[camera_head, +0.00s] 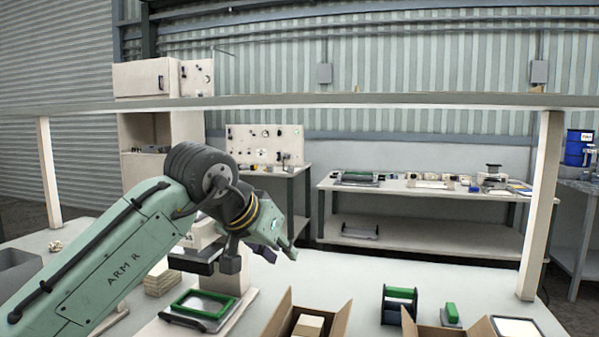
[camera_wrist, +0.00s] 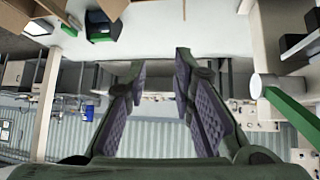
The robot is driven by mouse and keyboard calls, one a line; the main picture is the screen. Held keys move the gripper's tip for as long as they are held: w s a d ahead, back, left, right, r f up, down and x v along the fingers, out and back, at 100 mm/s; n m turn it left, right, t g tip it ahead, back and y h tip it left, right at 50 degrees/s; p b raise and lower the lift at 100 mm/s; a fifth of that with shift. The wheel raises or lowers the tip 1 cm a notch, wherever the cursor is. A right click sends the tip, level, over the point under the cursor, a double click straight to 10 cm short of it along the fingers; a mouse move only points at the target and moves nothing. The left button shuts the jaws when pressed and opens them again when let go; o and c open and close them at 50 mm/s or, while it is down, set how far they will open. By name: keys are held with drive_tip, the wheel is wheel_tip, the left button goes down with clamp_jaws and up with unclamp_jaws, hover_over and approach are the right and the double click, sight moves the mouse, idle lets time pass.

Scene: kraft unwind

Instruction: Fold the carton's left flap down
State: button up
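Two open brown cartons show at the bottom of the head view, and I cannot tell which one is meant. The left carton (camera_head: 339,322) has a left flap (camera_head: 278,315) and a right flap standing up, with a pale block (camera_head: 308,326) between them. The right carton (camera_head: 478,328) is cut off by the frame edge; its flaps also stand up. My gripper (camera_head: 279,252) is above and left of the left carton, apart from it. In the wrist view my gripper (camera_wrist: 161,64) is open, with nothing between its fingers.
A green-rimmed frame (camera_head: 203,307) lies on the bench at left. A black stand with a green top (camera_head: 399,304) and a green block (camera_head: 451,313) stand behind the cartons. An overhead shelf (camera_head: 330,101) on posts spans the bench.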

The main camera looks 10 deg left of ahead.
drive_tip(key=d+r+m+t+h, duration=0.2)
drive_tip(key=r+t, duration=0.6)
drive_tip(key=r, duration=0.6)
drive_tip(key=shift+w+d+r+m+t+b, duration=0.25)
drive_tip(key=shift+w+d+m+t+b, duration=0.15)
drive_tip(key=shift+d, duration=0.35)
